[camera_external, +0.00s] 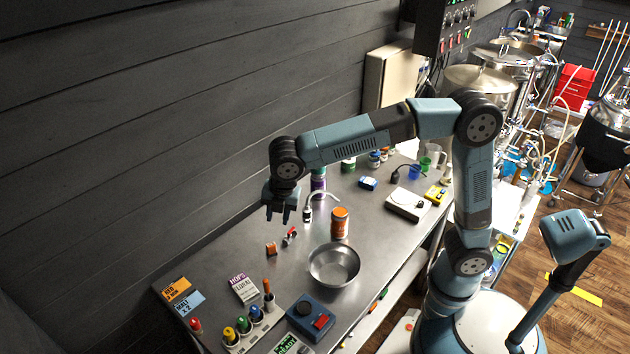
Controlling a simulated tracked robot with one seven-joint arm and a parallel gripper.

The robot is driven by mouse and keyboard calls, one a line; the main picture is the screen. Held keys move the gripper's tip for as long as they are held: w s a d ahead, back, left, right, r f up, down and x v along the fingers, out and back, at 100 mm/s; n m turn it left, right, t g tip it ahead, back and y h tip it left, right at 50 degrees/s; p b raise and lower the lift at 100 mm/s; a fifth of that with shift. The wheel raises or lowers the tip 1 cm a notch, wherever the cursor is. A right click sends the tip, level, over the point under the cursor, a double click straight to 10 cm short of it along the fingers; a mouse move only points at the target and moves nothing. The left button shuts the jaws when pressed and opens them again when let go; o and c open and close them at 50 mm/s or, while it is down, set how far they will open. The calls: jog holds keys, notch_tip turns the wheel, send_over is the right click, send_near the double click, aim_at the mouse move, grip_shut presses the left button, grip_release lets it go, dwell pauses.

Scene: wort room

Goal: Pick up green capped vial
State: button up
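A green capped vial (243,325) stands near the front left of the steel bench, in a pale rack (247,340) with yellow and blue capped ones beside it. Only its top part shows clearly. My gripper (277,217) points down above the back left of the bench, well apart from the vial. Its fingers look spread, with nothing visible between them.
A steel bowl (334,264) and an orange-labelled jar (340,223) stand mid-bench. The dark plank wall (150,130) borders the bench.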

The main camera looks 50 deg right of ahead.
jog(key=s+a+f+n, duration=0.1)
jog(key=a+f+n, duration=0.1)
jog(key=a, duration=0.4)
jog(key=s+a+f+n, duration=0.1)
jog(key=a+f+n, duration=0.2)
jog(key=a, duration=0.3)
jog(key=n, duration=0.4)
send_near(241, 320)
jog(key=shift+g+h, duration=0.3)
jog(key=shift+g, duration=0.1)
jog(key=f, duration=0.3)
jog(key=w+f, duration=0.1)
jog(key=f, duration=0.3)
jog(key=w+f, duration=0.1)
jog(key=f, duration=0.2)
jog(key=shift+a+f, duration=0.1)
jog(key=shift+f, duration=0.05)
jog(key=shift+c, duration=0.2)
grip_shut()
